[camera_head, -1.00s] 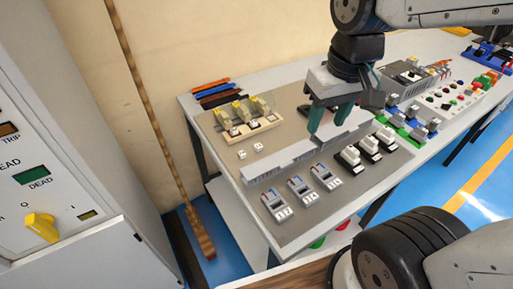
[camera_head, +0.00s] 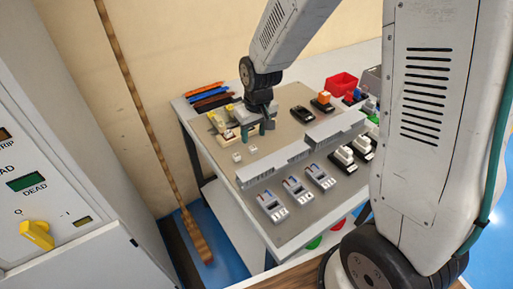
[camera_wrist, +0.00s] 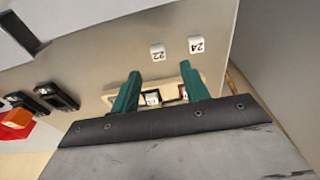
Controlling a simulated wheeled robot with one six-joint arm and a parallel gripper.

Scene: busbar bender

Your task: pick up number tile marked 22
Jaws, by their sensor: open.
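Two small white number tiles lie on the beige board in the wrist view. The tile marked 22 (camera_wrist: 158,52) is on the left, and the tile marked 24 (camera_wrist: 196,44) is on the right. In the head view they are two small white blocks in front of the beige rack; the right one (camera_head: 252,149) appears to be tile 22. My gripper (camera_wrist: 160,70) is open, with green fingers apart and nothing gripped. Tile 22 lies just beyond the fingertips in the wrist view. In the head view my gripper (camera_head: 256,133) is at the rack, behind the tiles.
The beige rack (camera_wrist: 110,98) with white pieces is under and between my fingers. A grey trunking (camera_head: 300,145) runs in front of the tiles, with breakers (camera_head: 272,207) before it. Black blocks (camera_head: 302,114) and a red bin (camera_head: 341,85) are to the right. Bare board surrounds the tiles.

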